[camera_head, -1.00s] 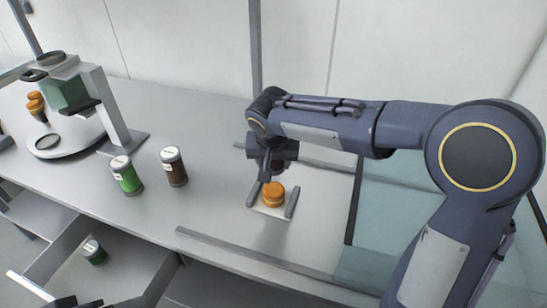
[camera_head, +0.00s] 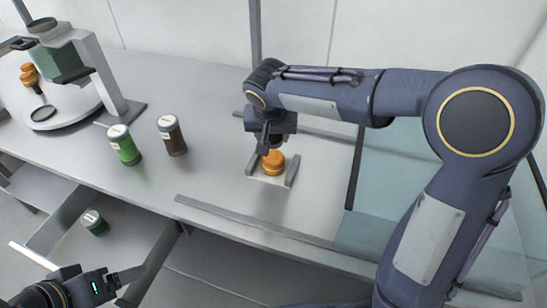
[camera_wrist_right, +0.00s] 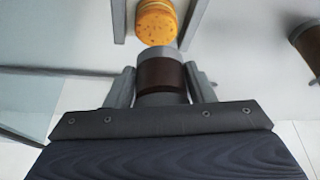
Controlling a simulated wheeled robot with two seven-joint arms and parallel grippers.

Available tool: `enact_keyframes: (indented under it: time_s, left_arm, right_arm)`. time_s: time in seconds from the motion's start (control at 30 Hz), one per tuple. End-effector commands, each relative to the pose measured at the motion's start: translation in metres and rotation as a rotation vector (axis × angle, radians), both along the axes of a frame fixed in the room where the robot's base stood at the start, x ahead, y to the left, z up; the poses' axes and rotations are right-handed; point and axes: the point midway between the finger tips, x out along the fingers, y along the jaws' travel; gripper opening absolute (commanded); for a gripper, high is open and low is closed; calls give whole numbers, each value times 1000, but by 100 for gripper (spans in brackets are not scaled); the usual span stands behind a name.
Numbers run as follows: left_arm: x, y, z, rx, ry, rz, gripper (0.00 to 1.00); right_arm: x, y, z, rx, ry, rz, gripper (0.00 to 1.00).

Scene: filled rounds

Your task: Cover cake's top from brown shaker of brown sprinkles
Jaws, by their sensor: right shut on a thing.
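The small orange cake (camera_head: 273,161) sits between two grey rails on a pale plate. In the right wrist view, its orange top (camera_wrist_right: 157,22) shows several darker specks. My right gripper (camera_head: 268,146) is just above and beside the cake. It is shut on a brown shaker (camera_wrist_right: 161,73), whose grey end points toward the cake; my gripper mostly hides this shaker in the head view. Another brown shaker (camera_head: 172,136) stands upright on the counter, left of the cake. My left gripper (camera_head: 132,284) is low at the left by the drawer, apparently open and empty.
A green shaker (camera_head: 124,146) stands left of the standing brown one. Another green container (camera_head: 94,222) is in the open drawer below. A stand machine with a round white base (camera_head: 70,108) is at the far left. A glass panel (camera_head: 400,190) lies right of the cake.

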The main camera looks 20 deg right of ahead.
Motion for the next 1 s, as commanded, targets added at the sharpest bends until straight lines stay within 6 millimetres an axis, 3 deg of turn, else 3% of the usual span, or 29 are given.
enact_keyframes:
  time_s: [0.47, 0.73, 1.0]
  left_arm:
    - [0, 0, -2, 0, 0, 0, 77]
    - [0, 0, -6, 0, 0, 0, 77]
    - [0, 0, -9, 0, 0, 0, 77]
  right_arm:
    - [0, 6, 0, 1, -1, 0, 24]
    - [0, -12, 0, 1, -1, -1, 24]
    - [0, 5, 0, 0, 0, 0, 24]
